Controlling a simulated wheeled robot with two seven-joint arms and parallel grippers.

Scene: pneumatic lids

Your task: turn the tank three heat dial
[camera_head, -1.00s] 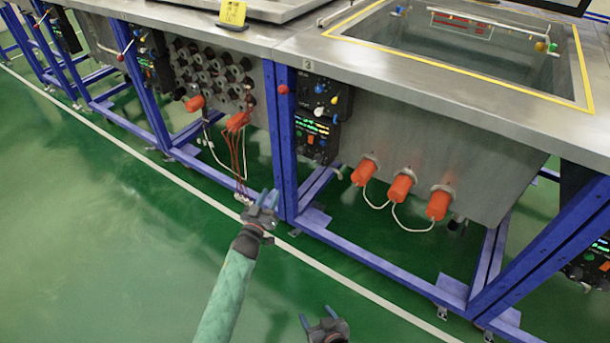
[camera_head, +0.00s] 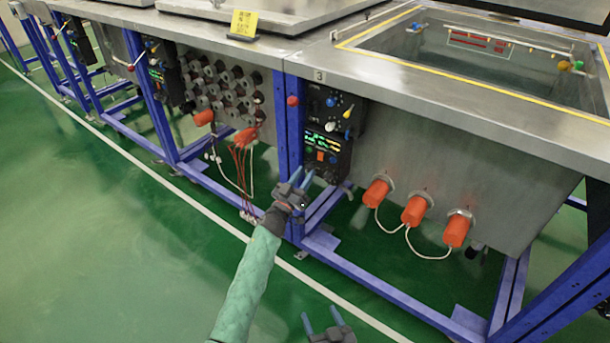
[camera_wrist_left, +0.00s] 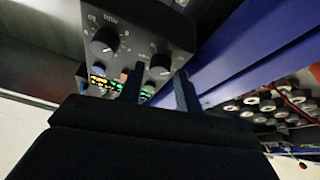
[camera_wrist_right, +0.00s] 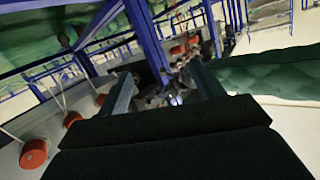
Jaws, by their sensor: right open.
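The tank three control box is a dark panel (camera_head: 335,112) with coloured knobs, above a lower unit with a lit display (camera_head: 322,140). It hangs by the blue post under the "3" label (camera_head: 319,76). Which knob is the heat dial cannot be read. My left gripper (camera_head: 303,175) is open and empty, just below and in front of the lower unit. The left wrist view shows two black dials, one (camera_wrist_left: 104,40) farther left and one (camera_wrist_left: 160,66) near my fingertips, not visibly gripped. My right gripper (camera_head: 321,316) is open and empty, low over the floor.
Orange plugs (camera_head: 415,210) with white cables stick out of the tank wall right of the box. A red button (camera_head: 293,101) sits on the blue post. Red wires (camera_head: 238,170) hang left. A blue lower rail (camera_head: 380,270) runs along the front; the green floor is clear.

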